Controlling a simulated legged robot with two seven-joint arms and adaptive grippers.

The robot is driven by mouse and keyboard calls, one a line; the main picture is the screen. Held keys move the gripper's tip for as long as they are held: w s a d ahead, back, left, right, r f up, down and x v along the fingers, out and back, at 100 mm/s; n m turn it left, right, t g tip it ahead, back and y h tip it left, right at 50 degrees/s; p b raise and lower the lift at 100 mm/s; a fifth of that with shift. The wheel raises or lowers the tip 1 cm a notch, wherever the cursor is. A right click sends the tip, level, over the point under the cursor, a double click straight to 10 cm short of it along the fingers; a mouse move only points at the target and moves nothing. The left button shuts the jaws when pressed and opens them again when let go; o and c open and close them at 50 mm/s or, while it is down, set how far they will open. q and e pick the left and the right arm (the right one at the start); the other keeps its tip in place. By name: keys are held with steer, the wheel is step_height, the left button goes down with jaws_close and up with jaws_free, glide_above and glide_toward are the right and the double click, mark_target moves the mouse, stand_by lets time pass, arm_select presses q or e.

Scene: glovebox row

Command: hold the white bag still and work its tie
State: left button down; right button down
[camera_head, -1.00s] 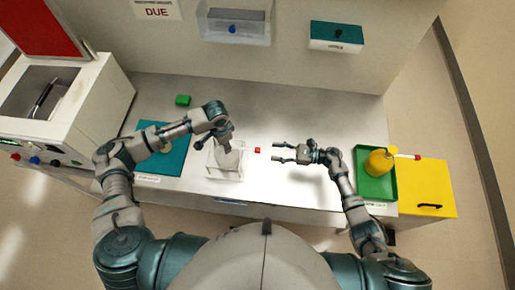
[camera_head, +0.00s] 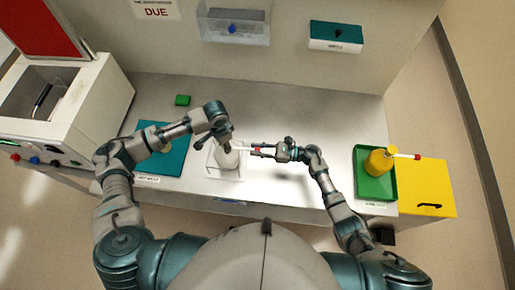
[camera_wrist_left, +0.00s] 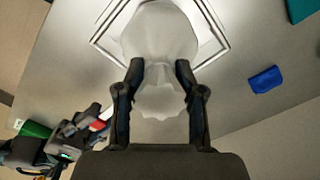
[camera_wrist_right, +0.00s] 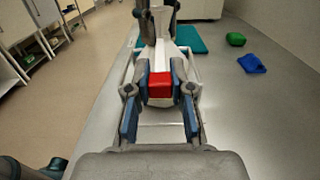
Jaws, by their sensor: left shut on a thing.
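The white bag (camera_head: 227,158) stands in a clear square frame (camera_head: 238,178) on the bench; it also shows in the left wrist view (camera_wrist_left: 160,38). My left gripper (camera_head: 229,143) is shut on the bag's gathered neck from above; in the left wrist view its fingers (camera_wrist_left: 160,75) press in on both sides. A white tie strip with a red end tab (camera_wrist_right: 160,88) reaches out to the right of the bag. My right gripper (camera_head: 258,150) is level beside the bag, its fingers apart on either side of the red tab. Contact with the tab is not clear.
A teal mat (camera_head: 170,160) lies left of the bag, partly under my left arm. A green block (camera_head: 183,100) lies behind it. On the right, a green tray (camera_head: 375,188) holds a yellow bottle (camera_head: 379,162). The bench between bag and tray is clear.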

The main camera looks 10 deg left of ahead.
mark_target(245, 148)
steer(key=shift+w+a, duration=0.1)
steer(key=shift+a, duration=2.55)
steer(key=c, duration=1)
jaws_free()
steer(key=shift+d, duration=0.1)
steer(key=shift+d, duration=0.1)
arm_select(q)
steer(key=shift+d, duration=0.1)
arm_select(e)
steer(key=d, duration=1.2)
steer(key=shift+a+f, duration=0.1)
